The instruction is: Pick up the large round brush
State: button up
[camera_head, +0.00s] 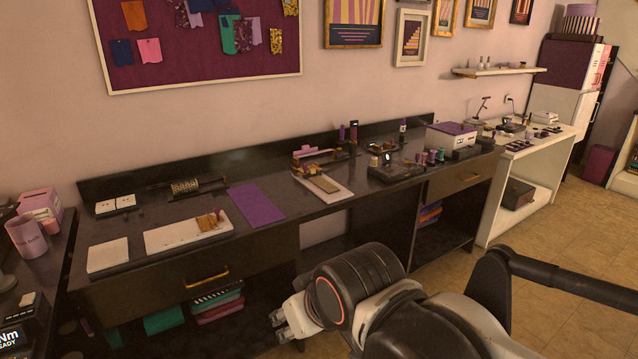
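No brush can be made out with certainty at this size. A dark-and-gold cylindrical item (186,187), with a bristly or coiled look, lies on the back left of the long black desk (300,214); I cannot tell whether it is the large round brush. My gripper (277,327) is low in front of the desk, well apart from everything on it. My arm hides part of the floor and the lower desk front.
The desk holds white boards (188,233), a purple mat (257,203), a tray (323,186), spools (431,156) and a white-and-purple box (451,135). A white table (548,148) stands to the right. A pink mug (27,237) is at far left. Floor at right is clear.

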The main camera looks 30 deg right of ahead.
aim_at(189, 185)
jog(key=i+l+u, duration=0.4)
jog(key=i+l, duration=0.35)
jog(key=i, duration=0.25)
jog(key=i+l+u, duration=0.35)
jog(key=i+l, duration=0.5)
jog(key=l, duration=0.2)
